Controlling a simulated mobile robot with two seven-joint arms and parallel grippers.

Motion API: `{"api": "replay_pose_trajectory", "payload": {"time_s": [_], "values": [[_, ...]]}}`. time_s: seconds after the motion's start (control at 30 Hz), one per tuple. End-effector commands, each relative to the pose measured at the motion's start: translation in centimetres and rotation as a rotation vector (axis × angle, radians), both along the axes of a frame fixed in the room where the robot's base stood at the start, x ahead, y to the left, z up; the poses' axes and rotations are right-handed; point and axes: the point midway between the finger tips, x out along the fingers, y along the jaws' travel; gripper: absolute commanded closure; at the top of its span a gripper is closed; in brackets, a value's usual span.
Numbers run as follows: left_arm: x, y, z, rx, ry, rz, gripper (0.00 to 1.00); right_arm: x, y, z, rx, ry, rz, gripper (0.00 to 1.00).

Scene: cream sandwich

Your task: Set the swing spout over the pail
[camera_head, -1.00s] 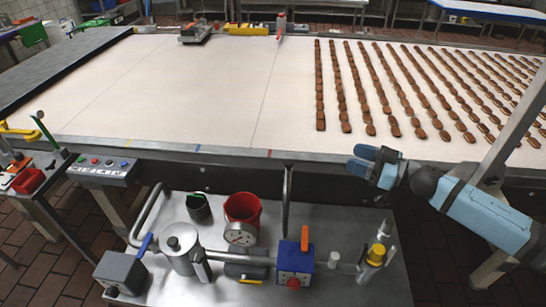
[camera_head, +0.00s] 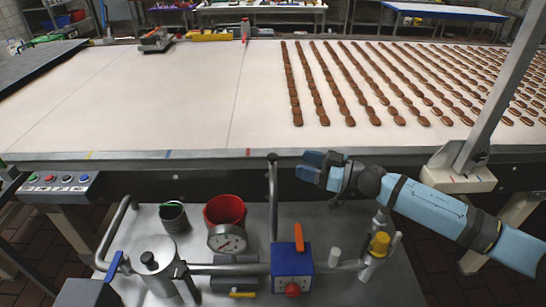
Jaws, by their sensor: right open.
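A red pail (camera_head: 225,208) stands on the steel cart, partly hidden behind a round pressure gauge (camera_head: 227,239). A thin upright metal pipe (camera_head: 273,195) to the right of the pail looks like the swing spout; its top end reaches up near the conveyor edge. I cannot tell for certain where its outlet points. My right gripper (camera_head: 309,167) is open and empty, just right of the top of this pipe, pointing left. It looks apart from the pipe. My left gripper is out of view.
The cart (camera_head: 135,228) also carries a steel pot (camera_head: 156,262), a dark cup (camera_head: 173,217), a blue box with an orange lever (camera_head: 292,262) and a yellow-capped fitting (camera_head: 379,245). Behind is a wide white conveyor (camera_head: 180,100) with rows of brown biscuits. A metal post (camera_head: 503,90) stands at right.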

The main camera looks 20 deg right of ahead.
Motion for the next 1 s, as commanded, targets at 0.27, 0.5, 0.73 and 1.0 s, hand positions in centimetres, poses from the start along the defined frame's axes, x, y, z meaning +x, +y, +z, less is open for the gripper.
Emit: {"api": "replay_pose_trajectory", "payload": {"time_s": [0.27,0.5,0.73,1.0], "values": [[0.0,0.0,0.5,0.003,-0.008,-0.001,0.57,3.8,4.8,0.2,0.002,-0.002,0.001,0.46],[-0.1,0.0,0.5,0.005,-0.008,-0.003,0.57,5.5,7.0,0.1,0.0,-0.001,0.001,0.46],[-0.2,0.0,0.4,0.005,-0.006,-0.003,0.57,5.9,7.4,0.0,0.0,0.0,0.001,0.46],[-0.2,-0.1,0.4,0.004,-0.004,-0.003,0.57,5.9,7.4,0.0,0.0,0.0,0.001,0.73]]}}
